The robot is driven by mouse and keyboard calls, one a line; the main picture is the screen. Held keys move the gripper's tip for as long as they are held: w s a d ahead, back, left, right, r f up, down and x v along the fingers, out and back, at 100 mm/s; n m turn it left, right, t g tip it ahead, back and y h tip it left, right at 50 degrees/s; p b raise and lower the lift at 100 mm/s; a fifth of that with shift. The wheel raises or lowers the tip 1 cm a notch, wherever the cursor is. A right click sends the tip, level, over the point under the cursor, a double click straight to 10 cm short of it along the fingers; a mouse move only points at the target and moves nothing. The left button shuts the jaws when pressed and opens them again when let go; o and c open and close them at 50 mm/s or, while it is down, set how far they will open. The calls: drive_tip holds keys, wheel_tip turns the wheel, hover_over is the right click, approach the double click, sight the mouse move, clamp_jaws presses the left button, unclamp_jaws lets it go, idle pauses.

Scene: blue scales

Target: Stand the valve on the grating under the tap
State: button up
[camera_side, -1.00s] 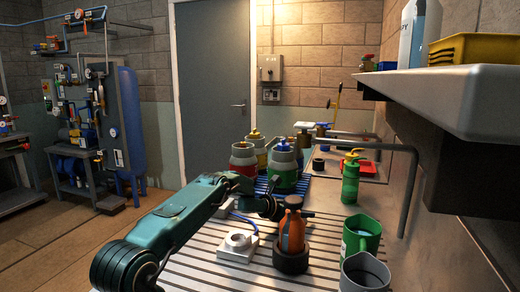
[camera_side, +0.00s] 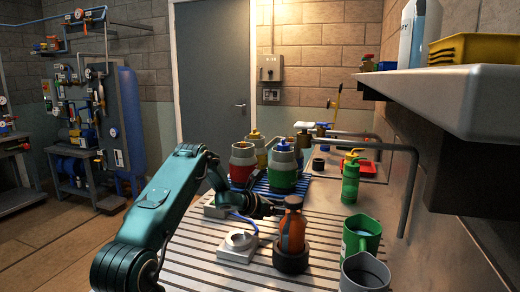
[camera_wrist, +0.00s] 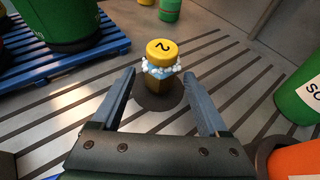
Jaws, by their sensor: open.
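In the wrist view a small valve (camera_wrist: 160,66), with a yellow top marked "2", pale blue-white beading and a brass-coloured body, stands upright on a dark round patch (camera_wrist: 176,98). My gripper (camera_wrist: 165,78) is open, with one finger on each side of the valve's near side and gaps to both. In the side view my gripper (camera_side: 279,210) is low behind an orange bottle (camera_side: 292,235), and I cannot make out the valve there. The slatted surface (camera_wrist: 225,75) surrounds the patch. A bent grey pipe (camera_side: 408,185) shows at the right; I cannot tell whether it is the tap.
A blue pallet (camera_wrist: 64,60) carries several pots, left of the valve. The orange bottle stands in a dark ring, close right of my gripper. A green mug (camera_side: 361,238) and green bottle (camera_side: 350,182) stand further right. A white block (camera_side: 238,246) lies in front.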

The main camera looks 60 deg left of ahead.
drive_tip(key=shift+v, duration=2.45)
